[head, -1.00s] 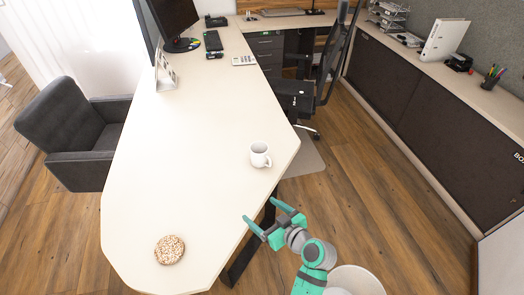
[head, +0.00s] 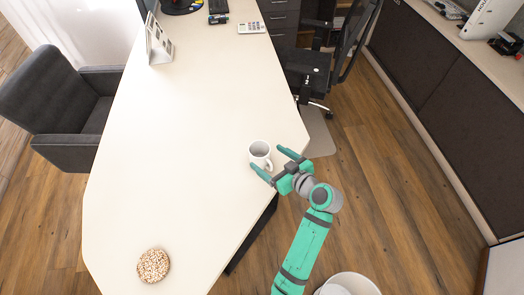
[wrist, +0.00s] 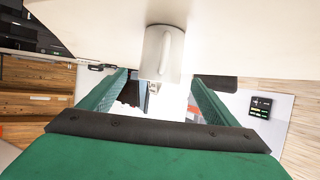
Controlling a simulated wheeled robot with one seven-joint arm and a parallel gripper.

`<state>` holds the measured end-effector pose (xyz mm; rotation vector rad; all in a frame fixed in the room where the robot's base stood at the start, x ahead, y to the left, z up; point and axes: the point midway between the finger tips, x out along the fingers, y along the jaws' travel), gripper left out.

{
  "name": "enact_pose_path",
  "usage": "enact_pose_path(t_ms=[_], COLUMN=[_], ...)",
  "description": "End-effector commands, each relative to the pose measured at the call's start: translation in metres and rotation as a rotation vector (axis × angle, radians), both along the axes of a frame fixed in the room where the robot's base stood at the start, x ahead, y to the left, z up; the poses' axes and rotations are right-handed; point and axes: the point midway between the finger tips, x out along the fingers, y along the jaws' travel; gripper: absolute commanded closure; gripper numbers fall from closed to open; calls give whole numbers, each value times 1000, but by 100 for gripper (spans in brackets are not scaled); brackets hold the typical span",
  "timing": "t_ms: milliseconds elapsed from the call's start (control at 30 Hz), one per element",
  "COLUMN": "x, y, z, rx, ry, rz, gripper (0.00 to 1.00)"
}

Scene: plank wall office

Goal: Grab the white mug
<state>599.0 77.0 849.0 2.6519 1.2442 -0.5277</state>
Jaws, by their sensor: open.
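The white mug (head: 260,152) stands upright near the right edge of the cream desk (head: 190,130), with its handle toward my gripper. My gripper (head: 270,163) is open, its two teal fingers pointing at the mug from the right. In the wrist view the mug (wrist: 161,54) lies ahead, between the lines of the two fingers (wrist: 155,82), with its handle facing the camera. In the head view one fingertip is close to the mug's front side and the other is to its right. I cannot tell whether either touches it.
A round sprinkled doughnut (head: 153,265) lies at the desk's near end. A photo frame (head: 158,42) and a calculator (head: 251,28) stand farther back. A black office chair (head: 310,65) is beyond the right edge. The desk's middle is clear.

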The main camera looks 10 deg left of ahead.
Motion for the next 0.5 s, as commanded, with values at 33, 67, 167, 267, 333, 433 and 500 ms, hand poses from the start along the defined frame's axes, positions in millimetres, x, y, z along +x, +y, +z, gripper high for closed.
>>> enact_pose_path(t_ms=[33, 67, 167, 267, 333, 433, 500], x=[4, 7, 16, 23, 26, 28, 32], y=[6, 9, 19, 27, 30, 33, 38], z=[-3, -5, -10, -14, -16, -18, -20], rx=[0, -1, 0, -1, 0, -1, -1], ry=[2, 1, 0, 1, -1, 0, 1], rz=[3, 1, 1, 0, -2, -1, 0], gripper=[17, 17, 17, 17, 17, 17, 17])
